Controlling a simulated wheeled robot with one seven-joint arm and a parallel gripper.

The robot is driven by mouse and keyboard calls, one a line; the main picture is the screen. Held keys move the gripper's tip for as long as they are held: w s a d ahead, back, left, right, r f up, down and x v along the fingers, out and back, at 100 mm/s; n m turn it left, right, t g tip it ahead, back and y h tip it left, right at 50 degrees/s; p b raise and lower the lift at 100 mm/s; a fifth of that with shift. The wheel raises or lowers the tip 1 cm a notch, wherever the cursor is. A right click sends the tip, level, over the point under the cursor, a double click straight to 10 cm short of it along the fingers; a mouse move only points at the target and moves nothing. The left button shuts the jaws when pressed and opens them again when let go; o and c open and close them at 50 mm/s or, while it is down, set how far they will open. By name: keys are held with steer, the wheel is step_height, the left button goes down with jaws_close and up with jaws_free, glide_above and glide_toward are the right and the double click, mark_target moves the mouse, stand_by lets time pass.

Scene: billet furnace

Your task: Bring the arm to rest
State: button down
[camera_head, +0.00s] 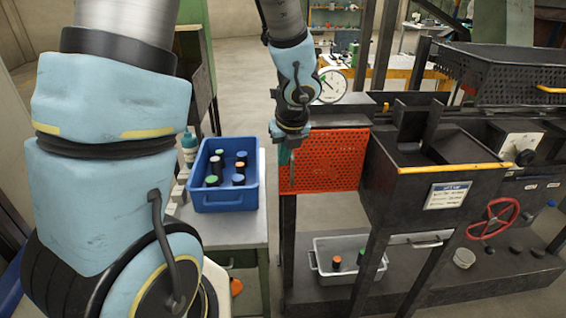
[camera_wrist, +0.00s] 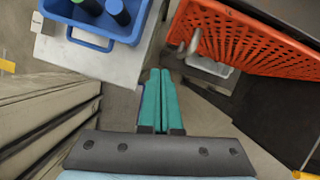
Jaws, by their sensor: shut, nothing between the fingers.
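My gripper (camera_head: 284,153) hangs in front of the left end of the orange perforated panel (camera_head: 335,160), to the right of the blue crate. In the wrist view its two green fingers (camera_wrist: 161,75) lie side by side, closed, with nothing between them. Below the fingertips is the gap between the grey table and the orange panel. My arm is bent, with a large pale blue link filling the left of the head view.
A blue crate (camera_head: 229,203) with several dark, colour-topped cylinders stands on a grey table (camera_head: 230,233). The black furnace bench (camera_head: 420,195) is at right, with a red handwheel (camera_head: 494,219). A grey bin (camera_head: 323,272) with cylinders sits on the lower shelf.

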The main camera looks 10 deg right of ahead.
steer(key=s+a+r+n+g, duration=0.1)
steer(key=s+a+r+n, duration=0.1)
steer(key=a+n, duration=0.7)
steer(key=s+a+r+n+g, duration=0.1)
steer(key=s+a+n, duration=0.3)
steer(key=n, duration=2)
steer(key=shift+s+a+r+n+g+h, duration=0.35)
steer(key=shift+a+r, duration=0.5)
steer(key=shift+a, duration=2.05)
